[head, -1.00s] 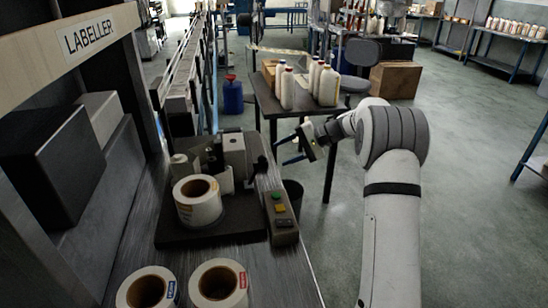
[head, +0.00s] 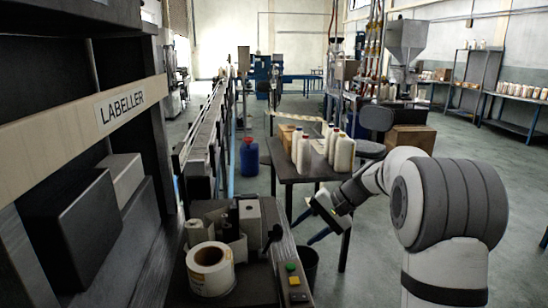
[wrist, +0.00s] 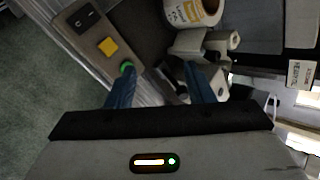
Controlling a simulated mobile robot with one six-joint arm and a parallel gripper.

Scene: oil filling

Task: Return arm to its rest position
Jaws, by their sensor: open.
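My gripper (head: 304,227) is open and empty, to the right of the labeller bench in the head view. Its two blue fingers point left towards the bench. In the wrist view my gripper (wrist: 158,88) shows with its fingers apart, with the labeller's control box (wrist: 97,38) and label rolls beyond them. My arm reaches in from the right of the head view, bent at a large grey-banded joint.
The labeller (head: 250,262) with a label roll (head: 210,268) stands at the lower middle. A dark table (head: 292,175) with several white bottles (head: 343,154) is behind my gripper. A conveyor (head: 205,140) runs back at the left. Open floor (head: 460,140) lies to the right.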

